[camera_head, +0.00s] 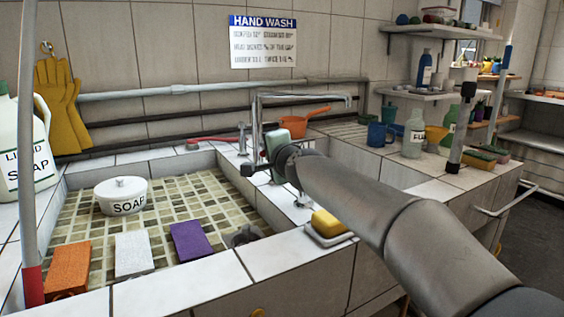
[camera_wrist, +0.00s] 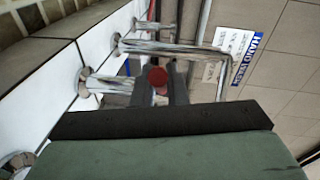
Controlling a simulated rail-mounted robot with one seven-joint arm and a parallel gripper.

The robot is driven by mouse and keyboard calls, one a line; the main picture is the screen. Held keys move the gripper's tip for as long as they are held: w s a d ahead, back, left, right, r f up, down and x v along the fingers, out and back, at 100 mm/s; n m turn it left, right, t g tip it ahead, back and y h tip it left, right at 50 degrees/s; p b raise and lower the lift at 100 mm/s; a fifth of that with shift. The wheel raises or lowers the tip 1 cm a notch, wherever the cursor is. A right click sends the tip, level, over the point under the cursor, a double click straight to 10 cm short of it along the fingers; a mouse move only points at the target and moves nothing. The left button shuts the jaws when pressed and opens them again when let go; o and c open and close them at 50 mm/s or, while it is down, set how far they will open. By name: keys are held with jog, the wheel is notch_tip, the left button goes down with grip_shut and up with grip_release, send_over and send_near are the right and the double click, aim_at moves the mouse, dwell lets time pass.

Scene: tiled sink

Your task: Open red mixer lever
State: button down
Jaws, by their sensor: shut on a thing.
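The chrome mixer tap (camera_head: 256,122) stands on the tiled edge at the sink's right side, its long spout reaching right. In the wrist view the spout (camera_wrist: 190,48) crosses above my fingers, and a chrome stub (camera_wrist: 105,86) runs from the wall-side tiles towards them. My gripper (camera_head: 249,169) is beside the tap's base. In the wrist view my gripper (camera_wrist: 161,85) has its dark fingers close around a round red end (camera_wrist: 158,80), which appears to be the red mixer lever. The rest of the lever is hidden by the fingers and the green gripper body.
A red bar (camera_head: 207,140) lies at the sink's back edge. An orange pan (camera_head: 295,126) is behind the tap. A yellow sponge (camera_head: 327,222) sits in front of my arm. The tiled basin (camera_head: 185,194) holds a soap pot (camera_head: 122,198) and coloured blocks.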

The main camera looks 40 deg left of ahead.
jog(key=shift+f, duration=0.1)
dwell(0.3)
jog(key=c, duration=1.5)
grip_release()
jog(key=shift+o, duration=0.2)
jog(key=shift+d, duration=0.1)
jog(key=b+v, duration=0.8)
jog(key=v, duration=0.9)
jog(key=shift+d, duration=0.15)
